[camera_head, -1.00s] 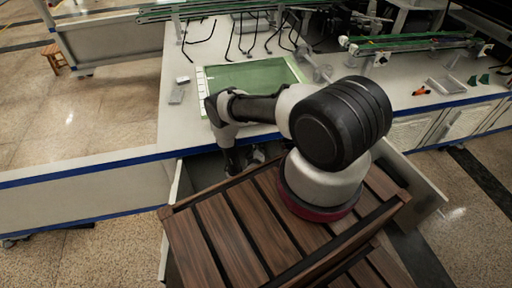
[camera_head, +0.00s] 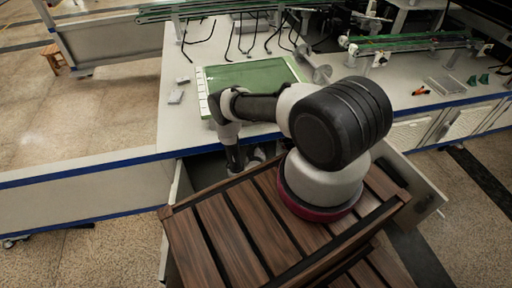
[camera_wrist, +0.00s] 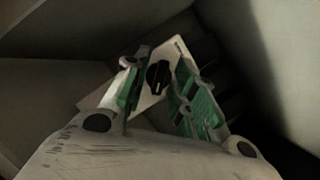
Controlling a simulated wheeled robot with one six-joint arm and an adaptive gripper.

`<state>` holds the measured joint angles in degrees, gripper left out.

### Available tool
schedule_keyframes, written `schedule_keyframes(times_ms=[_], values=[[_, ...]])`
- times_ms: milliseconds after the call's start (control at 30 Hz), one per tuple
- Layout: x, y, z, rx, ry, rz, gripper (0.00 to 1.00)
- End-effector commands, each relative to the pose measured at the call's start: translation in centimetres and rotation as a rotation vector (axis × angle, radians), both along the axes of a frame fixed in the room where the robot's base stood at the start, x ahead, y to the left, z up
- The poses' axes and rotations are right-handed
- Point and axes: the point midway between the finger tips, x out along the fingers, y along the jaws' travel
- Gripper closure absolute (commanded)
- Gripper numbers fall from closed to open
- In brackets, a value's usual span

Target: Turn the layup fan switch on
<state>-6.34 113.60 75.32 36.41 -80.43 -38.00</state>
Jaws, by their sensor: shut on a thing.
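In the wrist view a black rotary knob (camera_wrist: 158,76), which looks like the fan switch, sits on a pale tilted plate (camera_wrist: 178,50) inside a dim enclosure. My gripper (camera_wrist: 158,88) has its two green-padded fingers on either side of the knob, shut on it. The exact contact points are hard to make out in the shadow. In the head view my gripper is down in the dark opening below the bench edge, largely hidden. The switch itself cannot be made out in that view.
Dark grey walls (camera_wrist: 45,100) close in around my gripper. In the head view a white bench (camera_head: 185,125) with a blue edge holds a green mat (camera_head: 255,74), small pale blocks and an orange-handled tool (camera_head: 421,92). A slatted wooden surface (camera_head: 215,225) is in front.

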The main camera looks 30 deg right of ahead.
Motion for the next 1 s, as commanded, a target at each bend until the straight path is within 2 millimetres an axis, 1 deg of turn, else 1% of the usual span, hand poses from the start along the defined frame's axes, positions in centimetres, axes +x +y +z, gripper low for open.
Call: schedule_keyframes(times_ms=[267, 1000], values=[[-0.14, -0.16, 0.05, 0.187, -0.051, -0.001, 0.97], [-0.28, -0.56, 0.07, 0.863, -0.247, -0.003, 0.97]])
